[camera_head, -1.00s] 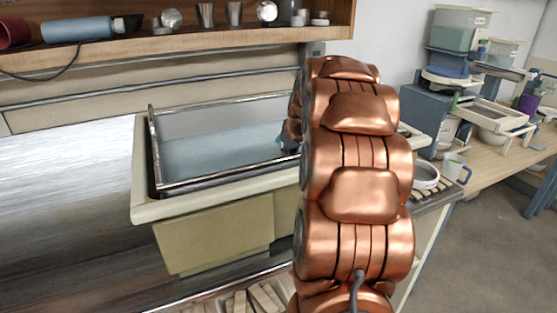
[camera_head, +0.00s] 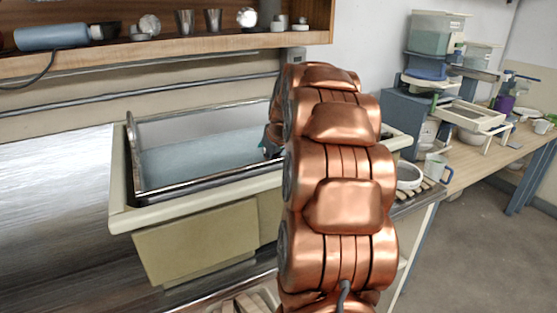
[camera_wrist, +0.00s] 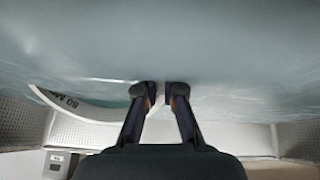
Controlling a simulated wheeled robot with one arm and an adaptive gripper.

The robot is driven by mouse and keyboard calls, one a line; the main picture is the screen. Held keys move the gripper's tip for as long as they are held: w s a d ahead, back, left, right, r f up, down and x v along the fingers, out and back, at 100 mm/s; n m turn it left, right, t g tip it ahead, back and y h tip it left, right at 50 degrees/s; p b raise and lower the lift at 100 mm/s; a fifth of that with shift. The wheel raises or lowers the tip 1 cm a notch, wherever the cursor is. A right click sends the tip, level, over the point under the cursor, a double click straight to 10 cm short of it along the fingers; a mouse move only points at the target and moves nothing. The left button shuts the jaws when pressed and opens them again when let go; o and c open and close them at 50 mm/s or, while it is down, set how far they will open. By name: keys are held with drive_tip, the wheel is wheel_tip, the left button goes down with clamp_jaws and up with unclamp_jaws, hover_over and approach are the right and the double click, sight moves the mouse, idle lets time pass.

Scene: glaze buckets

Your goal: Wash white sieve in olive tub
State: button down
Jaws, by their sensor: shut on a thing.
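The olive tub (camera_head: 200,240) has a pale rim and a metal-edged basin holding blue-grey water (camera_head: 205,155). In the head view my copper arm covers the tub's right part, and my gripper is mostly hidden behind it at the basin. In the wrist view my gripper (camera_wrist: 160,93) has a narrow gap between its fingers, with the fingertips at the water. The white sieve (camera_wrist: 88,110), a curved white rim marked "60 M…", shows left of the fingers, partly under the water. It runs towards the fingertips, which are shut on it; the exact contact is hard to see.
A wooden shelf (camera_head: 160,60) with a blue bottle (camera_head: 52,37) and metal cups is above the tub. Right of my arm are a white bowl (camera_head: 408,176) and a mug (camera_head: 437,167). A bench (camera_head: 500,158) with stacked containers stands at the back right. Grey floor is open at lower right.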

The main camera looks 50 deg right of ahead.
drive_tip(key=shift+w+a+r+b, duration=0.15)
drive_tip(key=shift+w+a, duration=0.15)
drive_tip(key=shift+a, duration=0.6)
drive_tip(key=shift+w+a+f+b, duration=0.15)
drive_tip(key=shift+w+a, duration=0.2)
drive_tip(key=shift+a, duration=0.5)
drive_tip(key=shift+w+a+r+b, duration=0.15)
drive_tip(key=shift+w+a, duration=0.15)
drive_tip(key=shift+a, duration=0.6)
drive_tip(key=shift+d, duration=0.1)
drive_tip(key=shift+s+d+b, duration=0.3)
drive_tip(key=shift+s+d, duration=0.2)
drive_tip(key=shift+d, duration=0.9)
drive_tip(key=shift+s+d+b, duration=0.3)
drive_tip(key=shift+s+d, duration=0.2)
drive_tip(key=shift+d, duration=0.85)
drive_tip(key=shift+s+d+b, duration=0.3)
drive_tip(key=shift+s+d, duration=0.2)
drive_tip(key=shift+d, duration=0.9)
drive_tip(key=shift+w+a+b, duration=0.25)
drive_tip(key=shift+w+a, duration=0.25)
drive_tip(key=shift+a, duration=0.9)
drive_tip(key=shift+w+a+b, duration=0.3)
drive_tip(key=shift+w+a, duration=0.2)
drive_tip(key=shift+a, duration=0.95)
drive_tip(key=shift+w+a+b, duration=0.25)
drive_tip(key=shift+w+a, duration=0.25)
drive_tip(key=shift+a, duration=0.9)
